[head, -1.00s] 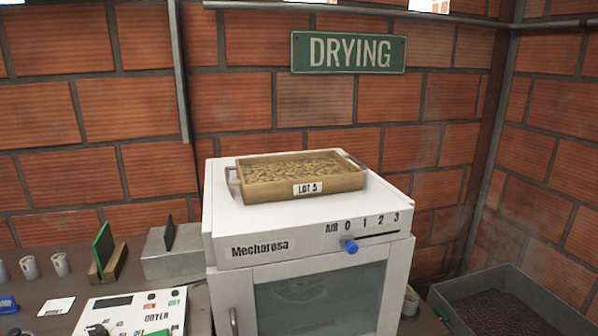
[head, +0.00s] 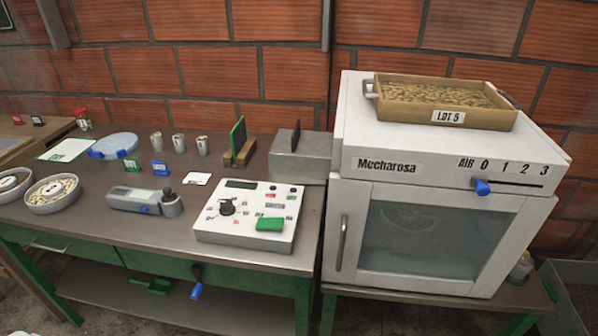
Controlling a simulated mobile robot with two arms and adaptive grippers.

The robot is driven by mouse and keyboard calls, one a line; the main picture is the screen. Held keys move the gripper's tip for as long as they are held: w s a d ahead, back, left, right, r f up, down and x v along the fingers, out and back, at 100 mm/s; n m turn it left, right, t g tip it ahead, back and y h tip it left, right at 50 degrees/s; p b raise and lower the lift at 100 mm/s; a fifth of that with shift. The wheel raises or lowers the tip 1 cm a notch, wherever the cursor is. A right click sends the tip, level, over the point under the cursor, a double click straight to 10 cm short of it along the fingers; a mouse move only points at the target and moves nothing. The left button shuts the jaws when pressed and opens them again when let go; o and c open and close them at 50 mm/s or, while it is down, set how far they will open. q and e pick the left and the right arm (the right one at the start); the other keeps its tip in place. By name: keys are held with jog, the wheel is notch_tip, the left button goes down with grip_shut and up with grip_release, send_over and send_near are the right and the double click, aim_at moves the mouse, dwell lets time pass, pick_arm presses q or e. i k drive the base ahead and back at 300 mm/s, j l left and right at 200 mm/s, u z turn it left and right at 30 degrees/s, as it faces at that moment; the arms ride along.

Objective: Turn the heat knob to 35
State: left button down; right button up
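A white control box (head: 246,216) sits on the bench at its right end. A black round knob (head: 227,207) is on the left part of its top panel, with small numbers around it that are too small to read. I cannot tell which number the knob points to. Neither of my grippers is in view.
The white Mecharosa dryer (head: 372,163) stands right of the bench, with a wooden LOT 5 tray (head: 446,114) on top and a blue air slider (head: 481,187). A grey meter (head: 134,199) lies left of the control box. A grey metal box (head: 299,164) stands behind it.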

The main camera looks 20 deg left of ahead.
aim_at(227, 208)
jog(key=u, duration=1.3)
